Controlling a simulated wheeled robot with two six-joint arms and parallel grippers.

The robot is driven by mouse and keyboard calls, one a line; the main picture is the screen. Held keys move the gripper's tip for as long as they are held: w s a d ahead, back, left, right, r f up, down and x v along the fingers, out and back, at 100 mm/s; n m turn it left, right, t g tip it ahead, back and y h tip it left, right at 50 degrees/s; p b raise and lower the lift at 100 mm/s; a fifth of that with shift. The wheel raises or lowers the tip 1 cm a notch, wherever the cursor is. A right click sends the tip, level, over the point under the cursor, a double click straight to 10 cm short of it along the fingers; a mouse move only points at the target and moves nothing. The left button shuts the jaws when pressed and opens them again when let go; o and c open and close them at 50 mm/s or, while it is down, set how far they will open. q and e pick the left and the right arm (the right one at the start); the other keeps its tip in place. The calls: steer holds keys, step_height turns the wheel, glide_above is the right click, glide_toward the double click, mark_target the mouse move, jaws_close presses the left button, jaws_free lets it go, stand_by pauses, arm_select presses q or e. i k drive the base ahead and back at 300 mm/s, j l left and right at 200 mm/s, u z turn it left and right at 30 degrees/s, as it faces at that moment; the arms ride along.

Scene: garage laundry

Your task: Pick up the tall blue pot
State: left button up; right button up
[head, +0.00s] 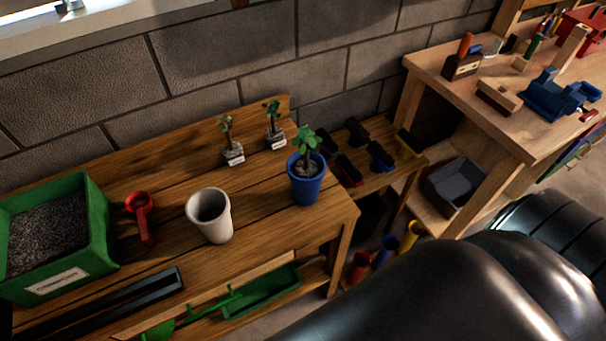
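A blue pot (307,190) with dark soil and a green leafy plant (306,142) stands upright on the right part of the wooden bench (265,235), near its right end. It is the only blue plant pot that I see on this bench. Neither of my grippers shows in the head view, so I cannot see their state or where they are relative to the pot.
An empty white pot (215,228) stands left of the blue pot. Two small labelled seedlings (233,155) (274,138) stand behind. A red scoop (144,212) and a green soil box (103,222) are further left. A glossy black shape fills the lower right.

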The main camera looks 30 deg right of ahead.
mark_target(306, 191)
steer(key=i+l, duration=0.1)
steer(key=l, duration=1.2)
